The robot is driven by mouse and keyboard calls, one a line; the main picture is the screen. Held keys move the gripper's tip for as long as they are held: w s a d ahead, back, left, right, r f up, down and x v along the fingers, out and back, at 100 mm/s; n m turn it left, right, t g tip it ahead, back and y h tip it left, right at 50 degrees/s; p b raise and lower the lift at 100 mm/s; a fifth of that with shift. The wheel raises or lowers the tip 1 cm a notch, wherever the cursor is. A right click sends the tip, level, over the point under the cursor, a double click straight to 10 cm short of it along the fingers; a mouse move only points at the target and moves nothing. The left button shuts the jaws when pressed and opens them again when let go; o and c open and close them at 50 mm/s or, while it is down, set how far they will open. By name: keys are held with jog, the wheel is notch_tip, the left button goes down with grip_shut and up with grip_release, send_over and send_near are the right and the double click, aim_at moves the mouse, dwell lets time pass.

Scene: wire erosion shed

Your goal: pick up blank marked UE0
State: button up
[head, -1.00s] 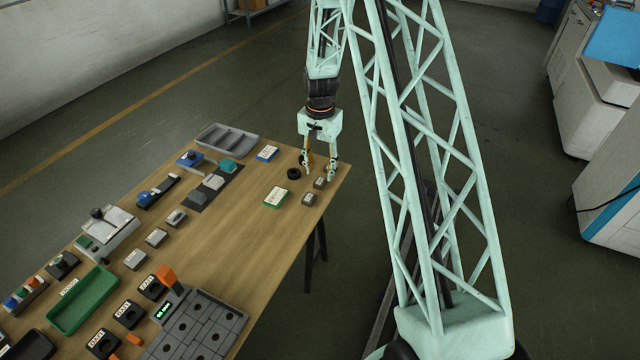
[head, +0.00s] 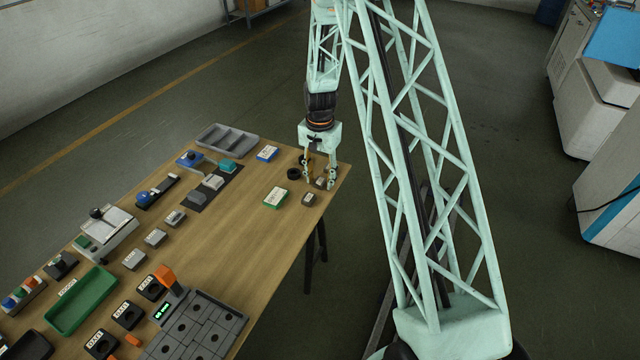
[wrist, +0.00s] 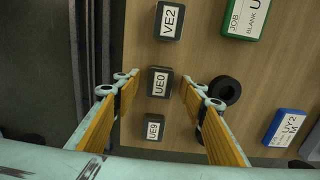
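The blank marked UE0 (wrist: 159,82) is a small dark grey block with a white label, lying on the table. In the wrist view it sits between the tips of my gripper (wrist: 160,84), with a gap on both sides. My gripper (head: 319,184) is open and low over the table's right end in the head view, where the UE0 blank (head: 319,183) is partly covered by the fingers. A similar blank marked VE2 (wrist: 172,21) lies on one side of it. Another marked UE9 (wrist: 153,128) lies on the other side.
A black ring (wrist: 226,91) lies close beside the right finger. A green job card block (head: 275,197) and a blue-edged labelled block (head: 267,153) lie farther left on the wooden table (head: 245,240). The table's right edge is close to the blanks.

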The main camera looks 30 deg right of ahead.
aim_at(320, 181)
jog(key=shift+c, duration=0.9)
jog(key=c, duration=0.9)
jog(key=shift+r, duration=0.1)
jog(key=shift+r+p, duration=0.3)
jog(key=shift+r, duration=1.2)
jog(key=shift+s+r, duration=0.1)
jog(key=shift+r, duration=0.1)
jog(key=s+a, duration=0.1)
jog(key=s, duration=0.4)
jog(key=s+r, duration=0.1)
jog(key=s, duration=0.4)
jog(key=s+a, duration=0.1)
jog(key=s, duration=0.4)
jog(key=shift+s+a+r, duration=0.2)
jog(key=shift+s+a, duration=0.05)
jog(key=shift+a, duration=0.1)
